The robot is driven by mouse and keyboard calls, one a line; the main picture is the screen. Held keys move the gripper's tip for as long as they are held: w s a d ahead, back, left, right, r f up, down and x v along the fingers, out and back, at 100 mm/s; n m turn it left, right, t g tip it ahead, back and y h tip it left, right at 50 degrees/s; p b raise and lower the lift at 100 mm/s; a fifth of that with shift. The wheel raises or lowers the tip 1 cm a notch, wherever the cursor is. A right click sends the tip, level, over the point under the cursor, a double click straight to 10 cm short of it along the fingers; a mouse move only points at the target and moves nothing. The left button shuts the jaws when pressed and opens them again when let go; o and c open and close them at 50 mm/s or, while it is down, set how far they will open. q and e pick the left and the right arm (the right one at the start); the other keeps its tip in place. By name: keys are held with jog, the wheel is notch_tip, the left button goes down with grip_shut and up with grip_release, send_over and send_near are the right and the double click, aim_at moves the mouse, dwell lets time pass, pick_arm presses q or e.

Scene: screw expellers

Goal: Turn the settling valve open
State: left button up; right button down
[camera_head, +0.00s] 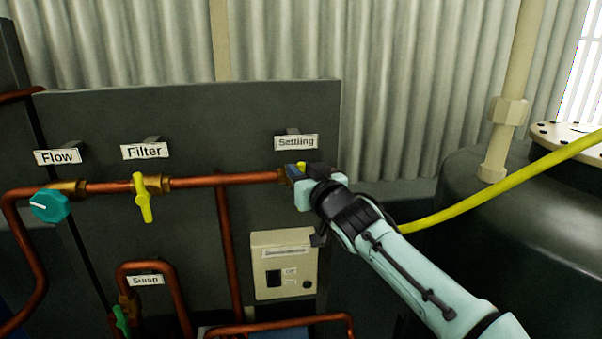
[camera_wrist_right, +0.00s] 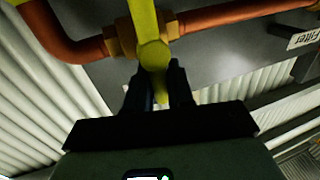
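The settling valve is a yellow lever on a copper pipe, below the "Settling" label (camera_head: 296,142). In the head view, my right gripper (camera_head: 298,172) covers most of it, and only a bit of yellow (camera_head: 301,164) shows. In the right wrist view, the yellow lever (camera_wrist_right: 152,56) runs down from its brass fitting between the two dark fingers of my right gripper (camera_wrist_right: 161,78). The fingers are close together on both sides of the lever's end and look shut on it. My left gripper is not in view.
A yellow filter valve (camera_head: 142,198) and a teal flow knob (camera_head: 50,205) sit left on the same pipe. A beige control box (camera_head: 284,264) is below. A yellow hose (camera_head: 490,196) runs right toward a dark tank (camera_head: 540,235).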

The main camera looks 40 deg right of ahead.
jog(key=shift+w+a+f+n+g+h+p, duration=0.3)
jog(key=shift+a+f+n+g+h, duration=0.3)
jog(key=shift+n, duration=1.9)
jog(key=shift+w+a+f+n+g+h+p, duration=0.3)
jog(key=shift+f+n+g, duration=0.4)
jog(key=shift+n, duration=1.8)
jog(key=shift+w+a+f+n+g+h+p, duration=0.25)
jog(key=shift+a+f+n+g+h, duration=0.4)
jog(key=shift+n, duration=1.85)
jog(key=shift+d+r, duration=0.15)
jog(key=shift+r, duration=0.05)
jog(key=c, duration=1.1)
grip_release()
jog(key=shift+s, duration=0.1)
jog(key=v, duration=0.9)
jog(key=b+v, duration=0.1)
jog(key=v, duration=0.3)
jog(key=shift+s+r, duration=0.1)
jog(key=shift+r, duration=0.25)
